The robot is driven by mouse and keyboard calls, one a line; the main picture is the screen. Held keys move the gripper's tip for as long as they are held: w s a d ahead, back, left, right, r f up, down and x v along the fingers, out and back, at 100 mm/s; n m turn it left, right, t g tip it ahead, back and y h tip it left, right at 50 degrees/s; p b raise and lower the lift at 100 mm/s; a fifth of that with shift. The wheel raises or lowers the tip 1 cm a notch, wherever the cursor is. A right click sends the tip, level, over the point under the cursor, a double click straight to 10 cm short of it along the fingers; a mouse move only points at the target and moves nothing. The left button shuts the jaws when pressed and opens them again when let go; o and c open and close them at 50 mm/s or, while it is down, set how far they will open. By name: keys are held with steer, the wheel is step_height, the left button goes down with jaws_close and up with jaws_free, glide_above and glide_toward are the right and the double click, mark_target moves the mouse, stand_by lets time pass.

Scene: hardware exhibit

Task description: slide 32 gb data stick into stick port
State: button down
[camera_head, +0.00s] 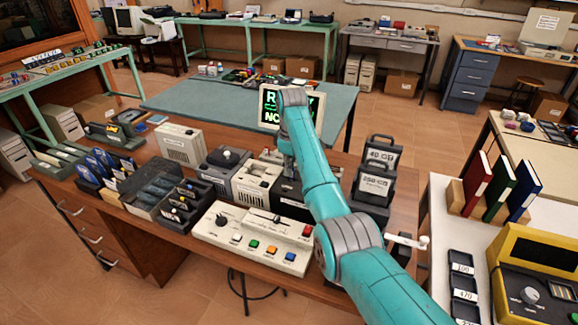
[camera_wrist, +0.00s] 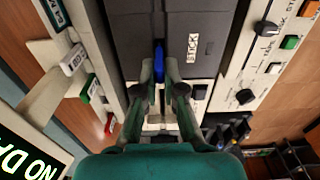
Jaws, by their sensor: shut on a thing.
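My gripper (camera_wrist: 159,72) is shut on a narrow blue data stick (camera_wrist: 158,60) in the wrist view. Only part of the stick shows between the fingertips, and its capacity label cannot be read. The stick lies over the dark grey box labelled STICK (camera_wrist: 198,75), left of that label. The port opening is hidden by the stick and fingers, so I cannot tell whether the tip is inside. In the head view my arm covers most of this box and the stick.
A cream control panel (camera_head: 252,238) with knobs and coloured buttons lies in front. Black handled drives (camera_head: 372,186) stand right of my arm. A dark rack (camera_head: 182,207) holding small items is at left. A small screen (camera_head: 268,106) with green text stands behind. Other device boxes (camera_head: 220,172) crowd the left.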

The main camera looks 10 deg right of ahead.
steer(key=shift+f, duration=0.75)
steer(key=c, duration=1.2)
jaws_free()
steer(key=shift+r, duration=4.05)
